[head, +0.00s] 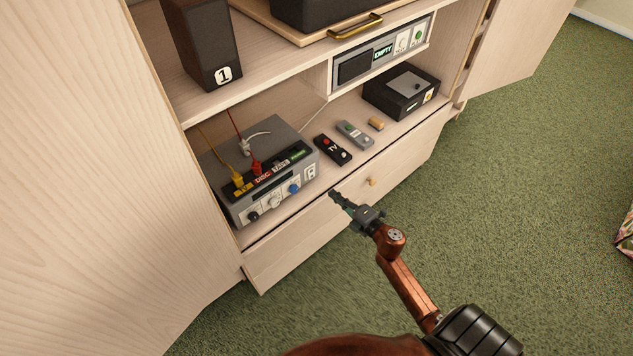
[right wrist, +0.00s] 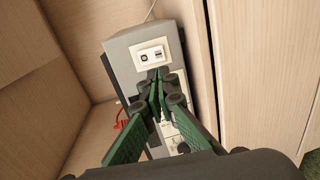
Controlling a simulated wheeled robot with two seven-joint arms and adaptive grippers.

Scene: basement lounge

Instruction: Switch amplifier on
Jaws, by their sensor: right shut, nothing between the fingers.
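The grey amplifier (head: 268,138) stands on the low shelf, with coloured labels and cables on top. Black, white and blue knobs line its front. A white switch plate (head: 310,172) is at the front's right end; it also shows in the right wrist view (right wrist: 149,56). I cannot tell the switch's position. My right gripper (head: 334,196) is shut and empty, in front of the amplifier's right end. In the right wrist view the closed fingertips (right wrist: 158,78) overlap the plate's lower edge; I cannot tell if they touch. My left gripper is not in view.
A TV remote (head: 333,149), a grey remote (head: 354,135) and a black box (head: 402,91) lie right of the amplifier. A speaker (head: 204,45) and an "EMPTY" player (head: 381,52) are above. The drawer front (head: 345,204) is below; open doors flank the cabinet.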

